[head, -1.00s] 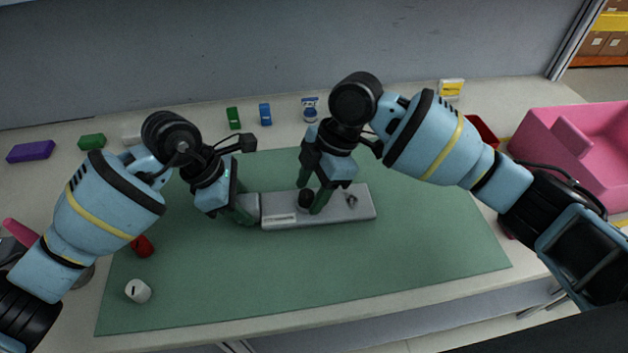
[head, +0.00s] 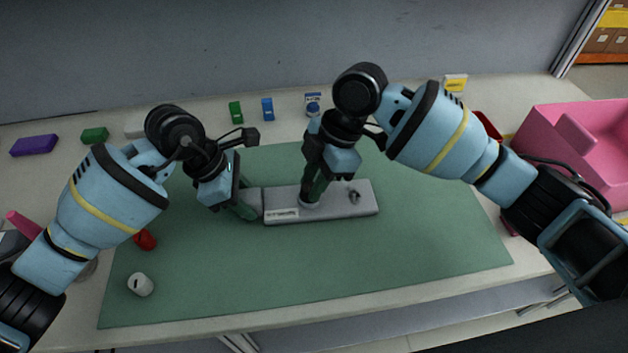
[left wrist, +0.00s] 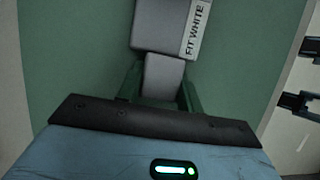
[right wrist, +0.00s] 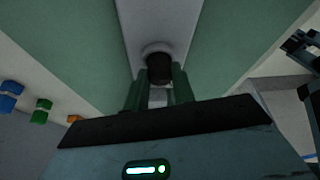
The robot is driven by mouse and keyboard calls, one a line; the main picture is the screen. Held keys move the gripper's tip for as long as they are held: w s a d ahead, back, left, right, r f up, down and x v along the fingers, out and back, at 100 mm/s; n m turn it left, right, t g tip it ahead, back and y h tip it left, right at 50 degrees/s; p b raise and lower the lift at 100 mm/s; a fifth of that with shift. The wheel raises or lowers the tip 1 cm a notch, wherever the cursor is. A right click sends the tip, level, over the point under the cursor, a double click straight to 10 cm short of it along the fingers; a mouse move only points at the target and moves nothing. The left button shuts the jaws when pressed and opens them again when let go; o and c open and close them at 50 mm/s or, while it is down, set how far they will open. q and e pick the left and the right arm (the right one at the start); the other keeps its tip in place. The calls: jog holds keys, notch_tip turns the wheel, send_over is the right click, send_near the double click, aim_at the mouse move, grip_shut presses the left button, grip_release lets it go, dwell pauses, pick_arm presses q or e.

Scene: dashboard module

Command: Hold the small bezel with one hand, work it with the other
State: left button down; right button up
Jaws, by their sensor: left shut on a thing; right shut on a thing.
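The small bezel is a grey bar (head: 340,202) lying on the green mat. Its label (left wrist: 195,30) reads "FIT WHITE" in the left wrist view. My left gripper (head: 246,205) is shut on the narrower grey block at the bar's left end (left wrist: 163,78). My right gripper (head: 312,194) comes down from above and is shut on a black knob (right wrist: 160,68) standing on the bar; the fingers mostly hide the knob in the head view. A white cap (head: 140,285) and a red cap (head: 145,240) lie on the mat at left.
A pink bin (head: 580,140) stands at the right. Purple (head: 34,145), green (head: 236,112) and blue (head: 267,109) blocks and a small blue-and-white item (head: 312,103) line the back. The front and right of the mat (head: 420,240) are clear.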

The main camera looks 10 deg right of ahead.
jog(key=shift+r, duration=2.75)
pick_arm(q)
jog(key=c, duration=0.8)
grip_release()
jog(key=shift+c, duration=0.2)
jog(key=v, duration=1.2)
jog(key=shift+a, duration=0.1)
